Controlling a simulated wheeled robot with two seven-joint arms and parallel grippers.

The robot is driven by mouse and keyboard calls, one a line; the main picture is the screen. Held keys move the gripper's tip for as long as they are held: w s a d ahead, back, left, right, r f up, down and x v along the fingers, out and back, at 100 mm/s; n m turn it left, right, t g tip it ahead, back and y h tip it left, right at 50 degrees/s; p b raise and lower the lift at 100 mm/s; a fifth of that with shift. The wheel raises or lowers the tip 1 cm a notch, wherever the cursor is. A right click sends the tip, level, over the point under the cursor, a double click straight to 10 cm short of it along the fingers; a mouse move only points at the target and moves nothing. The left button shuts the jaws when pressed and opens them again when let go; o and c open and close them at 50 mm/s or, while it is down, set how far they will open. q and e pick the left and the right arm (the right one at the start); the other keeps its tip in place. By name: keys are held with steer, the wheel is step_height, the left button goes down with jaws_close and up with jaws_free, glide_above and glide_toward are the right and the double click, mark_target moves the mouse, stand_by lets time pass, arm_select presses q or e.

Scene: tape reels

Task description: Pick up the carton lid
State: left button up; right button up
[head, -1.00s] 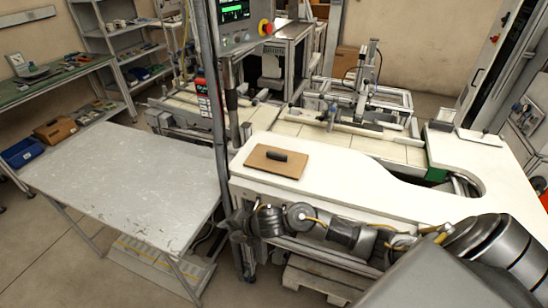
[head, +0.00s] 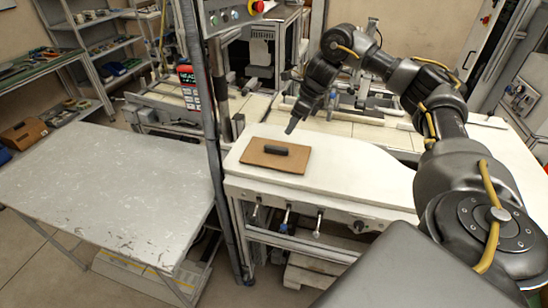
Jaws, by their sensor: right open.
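The carton lid (head: 258,158) is a flat brown rectangle with a black handle (head: 276,150) on top. It lies on the left end of the white worktop (head: 350,174). My right gripper (head: 291,128) hangs fingers-down just beyond and to the right of the handle, apart from the lid. Its jaws are open and nothing shows between them. My left gripper is out of view.
A dark upright post (head: 216,130) stands just left of the white worktop. A bare, scuffed grey table (head: 100,190) lies to the left. A machine with rails stands behind the worktop. The worktop right of the lid is clear.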

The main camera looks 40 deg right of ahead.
glide_above(277, 147)
steer(key=s+d, duration=0.2)
step_height(277, 147, down, 4)
steer(key=shift+s+f, duration=0.15)
steer(key=shift+w+a+f+p, duration=0.1)
steer(key=shift+w+f+p, duration=0.1)
steer(key=shift+f+p, duration=0.15)
steer(key=shift+a+f+p, duration=0.2)
steer(key=shift+p, duration=0.15)
steer(key=p+x, duration=0.2)
steer(key=x, duration=0.1)
steer(key=shift+w+a+f, duration=0.1)
steer(key=shift+w+f, duration=0.15)
steer(key=shift+w, duration=0.05)
steer(key=shift+w+a+f, duration=0.1)
steer(key=shift+w+f, duration=0.05)
steer(key=shift+f, duration=0.35)
jaws_close()
